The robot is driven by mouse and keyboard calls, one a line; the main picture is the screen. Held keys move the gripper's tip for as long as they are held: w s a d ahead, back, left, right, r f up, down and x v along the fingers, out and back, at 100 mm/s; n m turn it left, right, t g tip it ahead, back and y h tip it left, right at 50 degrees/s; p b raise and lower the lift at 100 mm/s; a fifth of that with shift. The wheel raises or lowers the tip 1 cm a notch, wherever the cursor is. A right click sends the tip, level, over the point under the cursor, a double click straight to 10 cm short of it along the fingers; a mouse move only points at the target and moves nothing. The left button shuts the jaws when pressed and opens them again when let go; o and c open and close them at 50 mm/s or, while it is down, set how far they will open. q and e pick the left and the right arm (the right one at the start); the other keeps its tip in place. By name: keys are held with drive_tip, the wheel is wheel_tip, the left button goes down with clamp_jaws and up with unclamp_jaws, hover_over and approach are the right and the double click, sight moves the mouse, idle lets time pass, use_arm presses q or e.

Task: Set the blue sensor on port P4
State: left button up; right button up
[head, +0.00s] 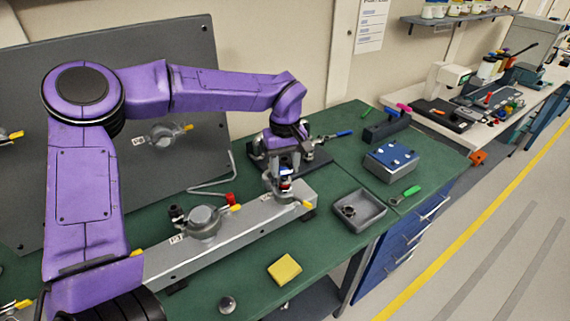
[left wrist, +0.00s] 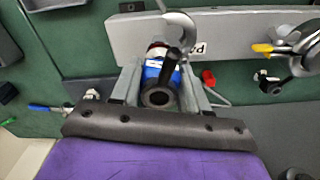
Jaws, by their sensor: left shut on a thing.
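My left gripper (head: 286,174) points down over the right end of a grey rail (head: 165,264). It is shut on the blue sensor (head: 285,171). The left wrist view shows the blue sensor (left wrist: 154,73), with a dark ring at its near end, between the two fingers (left wrist: 158,85). A grey port fitting (head: 271,184) is right under the gripper, with a yellow handle (head: 308,205) beside it. A label (left wrist: 198,48) there starts with P; its number is hidden. I cannot tell whether the sensor touches the port. My right gripper is not in view.
A grey tray (head: 359,211), a blue-topped box (head: 391,161) and a green-handled tool (head: 405,194) lie to the right. A yellow block (head: 285,270) and a round knob (head: 227,304) lie in front.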

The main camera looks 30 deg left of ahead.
use_arm(q)
drive_tip(key=shift+f, duration=0.2)
drive_tip(key=o, duration=1.2)
drive_tip(key=shift+o, duration=0.2)
wheel_tip(320, 180, up, 11)
drive_tip(key=shift+f+b, duration=0.2)
drive_tip(key=shift+b, duration=0.45)
